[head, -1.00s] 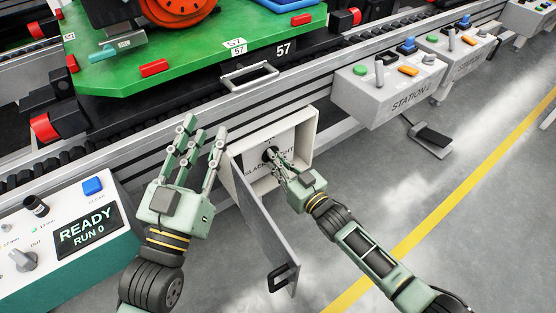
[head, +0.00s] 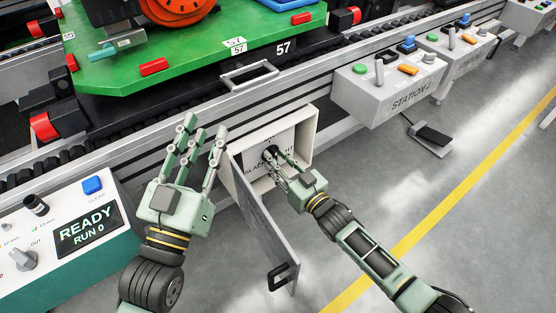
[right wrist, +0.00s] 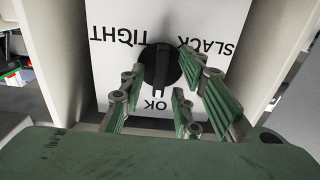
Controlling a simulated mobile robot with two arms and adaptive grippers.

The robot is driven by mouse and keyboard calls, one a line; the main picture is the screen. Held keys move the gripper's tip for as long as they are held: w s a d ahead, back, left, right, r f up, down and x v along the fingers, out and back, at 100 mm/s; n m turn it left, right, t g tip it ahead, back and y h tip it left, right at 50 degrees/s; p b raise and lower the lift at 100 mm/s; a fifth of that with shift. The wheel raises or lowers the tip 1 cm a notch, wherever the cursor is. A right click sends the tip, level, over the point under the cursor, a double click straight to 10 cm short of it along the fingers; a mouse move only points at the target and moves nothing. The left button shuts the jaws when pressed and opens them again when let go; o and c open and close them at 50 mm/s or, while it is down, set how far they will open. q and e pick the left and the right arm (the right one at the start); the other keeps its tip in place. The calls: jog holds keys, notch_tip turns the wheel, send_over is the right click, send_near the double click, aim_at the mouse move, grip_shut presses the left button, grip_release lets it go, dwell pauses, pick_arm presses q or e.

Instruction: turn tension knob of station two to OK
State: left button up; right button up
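The tension knob (right wrist: 160,68) is black and sits on a white panel (right wrist: 105,80) marked TIGHT, SLACK and OK, upside down in the right wrist view. Its grip bar stands roughly upright in that view, with its lower end towards OK; I cannot make out a pointer mark. In the head view the knob (head: 271,151) is partly hidden by my fingers. My right gripper (right wrist: 165,85) is open, its fingers on both sides of the knob with gaps visible. In the head view it (head: 277,161) reaches into the box. My left gripper (head: 200,135) is open and empty, left of the box.
The knob's box (head: 310,140) has walls around the panel and an open door (head: 265,225) hanging between my arms. The conveyor rail (head: 215,105) runs behind. The station 2 control box (head: 385,95) is at right, a READY console (head: 88,228) at left.

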jog(key=v, duration=1.1)
jog(key=shift+s+d, duration=0.2)
jog(key=shift+s, duration=0.05)
